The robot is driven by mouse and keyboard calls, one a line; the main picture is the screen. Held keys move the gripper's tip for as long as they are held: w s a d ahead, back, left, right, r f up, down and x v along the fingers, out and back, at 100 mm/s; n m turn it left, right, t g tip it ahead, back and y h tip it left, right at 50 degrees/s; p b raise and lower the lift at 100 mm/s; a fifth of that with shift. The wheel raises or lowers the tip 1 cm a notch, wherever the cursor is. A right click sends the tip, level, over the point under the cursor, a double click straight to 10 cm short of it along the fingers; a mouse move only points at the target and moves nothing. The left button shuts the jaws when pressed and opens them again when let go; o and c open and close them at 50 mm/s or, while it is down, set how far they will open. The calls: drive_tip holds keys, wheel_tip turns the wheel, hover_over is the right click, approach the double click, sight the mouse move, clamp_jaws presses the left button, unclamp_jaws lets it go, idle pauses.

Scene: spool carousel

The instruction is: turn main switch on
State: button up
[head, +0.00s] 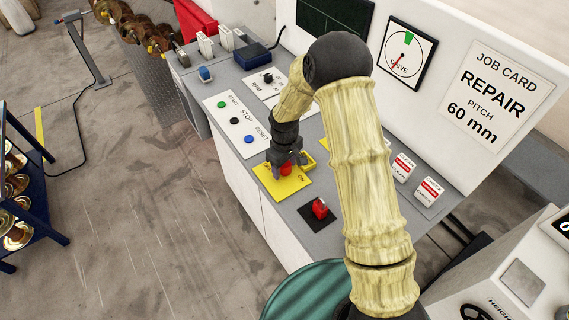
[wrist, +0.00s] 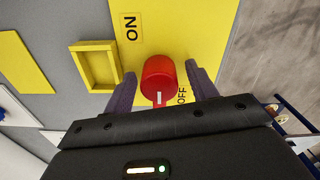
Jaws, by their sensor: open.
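The main switch is a red rotary knob (wrist: 158,78) on a yellow plate (wrist: 206,30) with the words ON and OFF. In the wrist view its pale mark points toward the OFF label (wrist: 182,96). The ON label (wrist: 131,27) lies at the upper left of the knob. My gripper (wrist: 155,82) is open, with one finger on each side of the knob and small gaps showing; I cannot tell whether either finger touches it. In the head view my gripper (head: 287,163) is over the yellow plate (head: 272,186) and partly hides the red knob.
A yellow square frame (wrist: 97,66) stands beside the plate. START, STOP and RESET buttons (head: 234,121) are left of my gripper. A red switch on a black base (head: 320,208) is to its lower right. The back panel carries a DRIVE dial (head: 405,53) and job card (head: 487,92).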

drive_tip(key=c, duration=1)
drive_tip(key=shift+m+b, duration=0.3)
drive_tip(key=shift+m, duration=0.1)
drive_tip(key=m+b, duration=0.1)
drive_tip(key=m, duration=0.2)
drive_tip(key=shift+f+b, duration=0.1)
drive_tip(key=shift+b, duration=0.2)
drive_tip(key=m+b, duration=0.1)
drive_tip(key=m, duration=0.8)
drive_tip(key=shift+d, duration=0.1)
drive_tip(key=m, duration=0.5)
drive_tip(key=shift+d, duration=0.1)
